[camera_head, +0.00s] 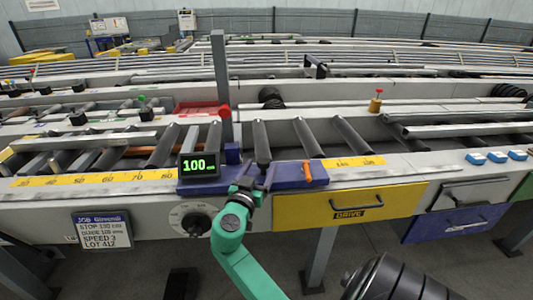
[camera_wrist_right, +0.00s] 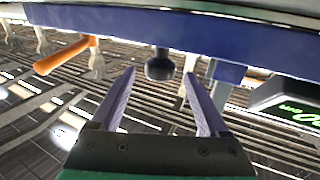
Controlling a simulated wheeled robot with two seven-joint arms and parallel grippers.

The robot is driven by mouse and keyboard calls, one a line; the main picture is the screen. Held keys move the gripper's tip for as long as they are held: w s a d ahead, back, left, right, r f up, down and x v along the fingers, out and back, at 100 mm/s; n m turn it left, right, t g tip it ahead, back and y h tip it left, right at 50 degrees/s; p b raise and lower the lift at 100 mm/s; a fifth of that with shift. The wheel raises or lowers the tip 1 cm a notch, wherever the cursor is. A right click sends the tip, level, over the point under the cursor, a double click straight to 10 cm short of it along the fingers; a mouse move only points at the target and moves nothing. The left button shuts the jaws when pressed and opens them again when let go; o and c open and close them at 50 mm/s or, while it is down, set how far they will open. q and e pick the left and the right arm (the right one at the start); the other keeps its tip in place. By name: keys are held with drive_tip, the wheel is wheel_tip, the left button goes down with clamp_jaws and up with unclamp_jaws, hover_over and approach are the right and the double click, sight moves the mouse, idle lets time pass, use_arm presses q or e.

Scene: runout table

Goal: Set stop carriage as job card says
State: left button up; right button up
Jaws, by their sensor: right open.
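The blue stop carriage (camera_head: 222,185) sits across the yellow scale rail (camera_head: 95,178). Its display (camera_head: 199,165) reads 100 in green, and an orange lever (camera_head: 307,172) stands at its right end. The lever also shows in the right wrist view (camera_wrist_right: 65,55). The job card (camera_head: 102,230) hangs on the front at left; its small print is hard to read, but SPEED 3 and LOT 412 show. My right gripper (camera_head: 255,178) is open at the carriage's front. In the wrist view a dark round knob (camera_wrist_right: 159,66) appears between and beyond its fingertips (camera_wrist_right: 160,75). My left gripper is not in view.
A round dial (camera_head: 196,220) is on the front panel left of my right arm. A yellow DRIVE drawer (camera_head: 345,208) is to the right, with blue blocks (camera_head: 496,157) on the ledge beyond. A tall grey post (camera_head: 221,80) rises behind the carriage, among rollers (camera_head: 262,143).

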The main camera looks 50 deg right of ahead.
sight(265, 158)
drive_tip(key=p+x, duration=0.1)
drive_tip(key=x, duration=0.5)
drive_tip(key=shift+w+d, duration=0.2)
drive_tip(key=shift+d, duration=0.2)
drive_tip(key=shift+a, duration=0.1)
clamp_jaws()
idle(0.8)
